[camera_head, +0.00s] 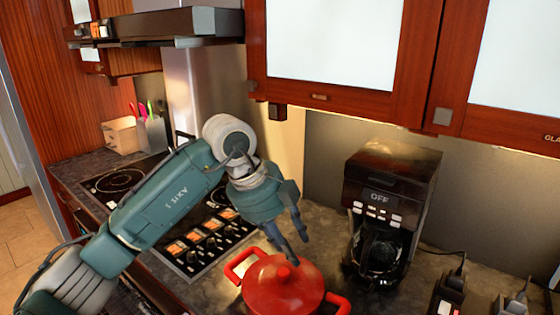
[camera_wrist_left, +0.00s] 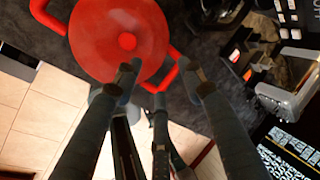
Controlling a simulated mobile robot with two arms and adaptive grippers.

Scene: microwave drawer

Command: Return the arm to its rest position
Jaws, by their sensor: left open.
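My left arm comes in from the left in the head view and bends down over the counter. My left gripper (camera_head: 290,240) is open and empty, its fingers pointing down just above and behind a red lidded pot (camera_head: 283,287). I cannot tell whether a finger touches the pot. My right gripper is in neither view.
A black coffee maker (camera_head: 385,215) stands right of the pot. A cooktop (camera_head: 205,235) with knobs lies behind the arm. Wall cabinets (camera_head: 340,50) and a range hood (camera_head: 160,25) hang above. A utensil holder (camera_head: 152,133) stands at the back left. Small black devices (camera_head: 448,292) stand at the right.

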